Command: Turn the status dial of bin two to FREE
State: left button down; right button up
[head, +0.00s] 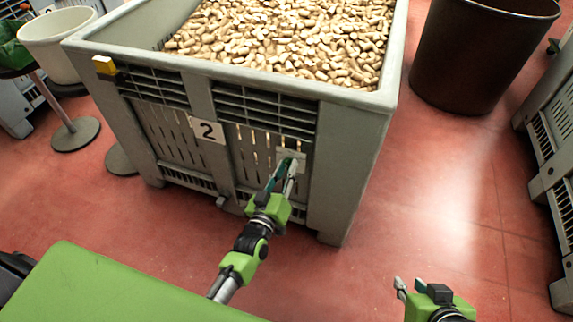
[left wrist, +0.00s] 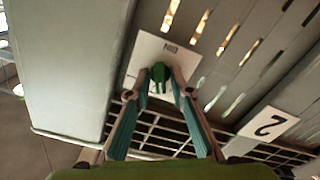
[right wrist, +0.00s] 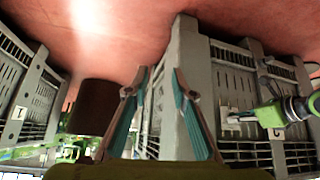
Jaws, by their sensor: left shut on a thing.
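Bin two (head: 350,135) is a grey slatted crate full of corks, with a white "2" plate (head: 207,130) on its front. To the right of that plate is a white dial plate (head: 291,153), which also shows in the left wrist view (left wrist: 147,50). The green dial knob (left wrist: 160,72) sits on it, with a small dark label above that I cannot read. My left gripper (head: 289,163) is shut on the knob, its fingers on either side. My right gripper (head: 410,283) is open and empty, low over the floor to the right of the bin.
A dark brown barrel (head: 470,55) stands to the right of the bin. Another grey crate (head: 555,130) is at the right edge. A white tub (head: 60,40) and stands are at the left. The red floor (head: 430,190) between bin and right crate is clear.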

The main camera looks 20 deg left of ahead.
pick_arm(q)
jog(key=shift+m+p, duration=0.65)
jog(key=shift+m, duration=0.75)
jog(key=shift+m+p, duration=0.6)
jog(key=shift+m, duration=0.3)
pick_arm(e)
jog(key=s+d+g+h, duration=0.1)
jog(key=s+d+g, duration=0.1)
jog(key=s, duration=0.5)
jog(key=shift+s+d+f+g, duration=0.15)
jog(key=shift+s+f+g, duration=0.25)
jog(key=shift+g, duration=0.5)
pick_arm(q)
jog(key=shift+f+m, duration=0.1)
jog(key=shift+m, duration=0.2)
jog(key=c, duration=2.1)
grip_release()
jog(key=shift+c, duration=0.2)
pick_arm(e)
jog(key=shift+w, duration=0.1)
pick_arm(q)
jog(key=s, duration=1.2)
jog(key=shift+a, duration=0.2)
